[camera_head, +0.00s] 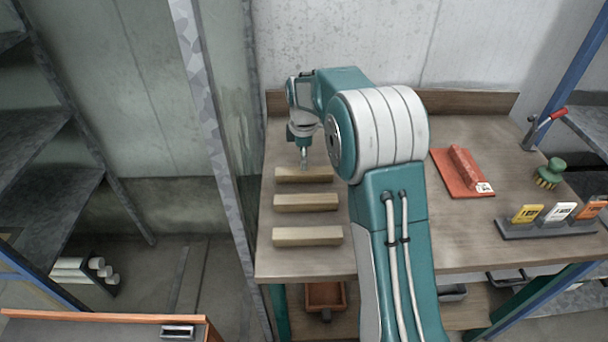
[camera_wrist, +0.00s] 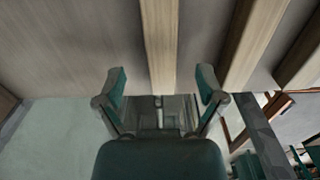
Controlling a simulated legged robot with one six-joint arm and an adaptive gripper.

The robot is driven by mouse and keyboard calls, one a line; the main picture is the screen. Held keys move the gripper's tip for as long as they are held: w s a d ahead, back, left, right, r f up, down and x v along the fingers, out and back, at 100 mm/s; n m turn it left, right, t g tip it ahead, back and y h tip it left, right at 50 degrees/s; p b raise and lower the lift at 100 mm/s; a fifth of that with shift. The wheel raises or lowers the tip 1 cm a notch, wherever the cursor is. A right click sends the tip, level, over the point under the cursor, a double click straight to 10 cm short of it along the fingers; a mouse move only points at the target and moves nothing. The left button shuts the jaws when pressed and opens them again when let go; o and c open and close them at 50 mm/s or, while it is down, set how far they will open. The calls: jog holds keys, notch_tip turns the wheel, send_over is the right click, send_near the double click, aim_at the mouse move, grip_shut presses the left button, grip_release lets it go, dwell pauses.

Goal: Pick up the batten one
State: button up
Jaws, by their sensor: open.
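Three pale wooden battens lie in a row on the left side of the wooden bench: a far batten (camera_head: 303,174), a middle batten (camera_head: 305,202) and a near batten (camera_head: 307,236). Nothing in view marks which is batten one. My gripper (camera_head: 304,163) points down just above the far batten. In the wrist view, my gripper (camera_wrist: 160,85) is open, with one finger on each side of a batten (camera_wrist: 160,40). It holds nothing. I cannot tell whether the fingers touch the bench. Another batten (camera_wrist: 252,40) lies to the right, with a third beyond it.
My arm covers the bench's middle. A red block on a red plate (camera_head: 450,178), a green brush (camera_head: 550,172) and a rack of coloured cards (camera_head: 545,228) stand on the right. A wall rises behind the bench (camera_head: 340,262); a post stands at its left.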

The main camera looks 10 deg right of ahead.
aim_at(304, 175)
notch_tip(304, 175, down, 5)
jog(key=shift+d+f, duration=0.1)
grip_shut()
